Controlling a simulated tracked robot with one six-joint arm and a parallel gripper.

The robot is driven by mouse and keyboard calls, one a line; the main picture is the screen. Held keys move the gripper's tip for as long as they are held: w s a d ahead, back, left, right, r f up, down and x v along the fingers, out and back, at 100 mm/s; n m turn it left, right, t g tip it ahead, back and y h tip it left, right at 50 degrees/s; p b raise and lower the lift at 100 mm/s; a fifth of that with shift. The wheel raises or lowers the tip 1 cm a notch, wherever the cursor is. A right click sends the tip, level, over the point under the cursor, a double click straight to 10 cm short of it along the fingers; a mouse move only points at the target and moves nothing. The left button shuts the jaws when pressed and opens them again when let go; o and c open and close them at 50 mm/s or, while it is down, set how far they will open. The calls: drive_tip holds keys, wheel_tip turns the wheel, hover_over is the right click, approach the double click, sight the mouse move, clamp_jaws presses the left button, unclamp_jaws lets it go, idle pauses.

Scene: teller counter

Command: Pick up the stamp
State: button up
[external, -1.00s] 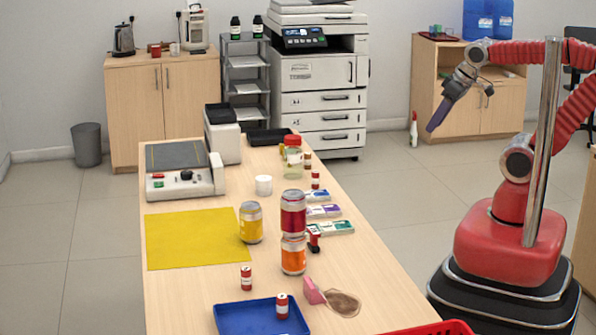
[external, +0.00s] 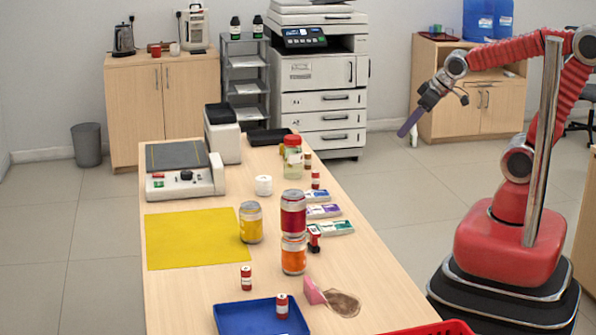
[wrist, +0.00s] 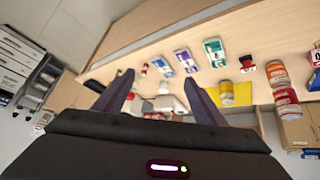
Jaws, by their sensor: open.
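The stamp (external: 314,238), small and red with a dark base, stands on the table near its right edge, just right of the stacked cans and below the green-labelled box. In the wrist view the stamp (wrist: 247,65) shows at upper right, beside the green-labelled box. My gripper (external: 406,130) is raised in the air to the right of the table, well apart from the stamp. In the wrist view my gripper (wrist: 160,82) has its two dark fingers spread with nothing held between them.
Stacked red and orange cans (external: 293,215) stand close left of the stamp, with a yellow can (external: 251,223) further left. Flat boxes (external: 331,228) with coloured labels lie behind it. A blue tray (external: 236,318) and a pink-handled item (external: 314,291) are nearer.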

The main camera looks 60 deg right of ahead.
drive_tip(key=w+a+f+n+t+y, duration=0.15)
drive_tip(key=w+a+f, duration=0.3)
drive_tip(key=w, duration=0.45)
drive_tip(key=n+y, duration=0.7)
drive_tip(key=y, duration=0.2)
approach(316, 230)
drive_tip(key=shift+w+a+f, duration=0.25)
drive_tip(key=shift+w+a, duration=0.15)
drive_tip(key=shift+w, duration=0.2)
drive_tip(key=shift+w+a+f, duration=0.25)
drive_tip(key=shift+w+a, duration=0.15)
drive_tip(key=shift+w, duration=0.2)
drive_tip(key=shift+s+a+f, duration=0.2)
drive_tip(key=shift+s+a, duration=0.1)
drive_tip(key=shift+a, duration=0.1)
drive_tip(key=shift+w+a+f, duration=0.2)
drive_tip(key=shift+w+a, duration=0.15)
drive_tip(key=shift+a, duration=0.05)
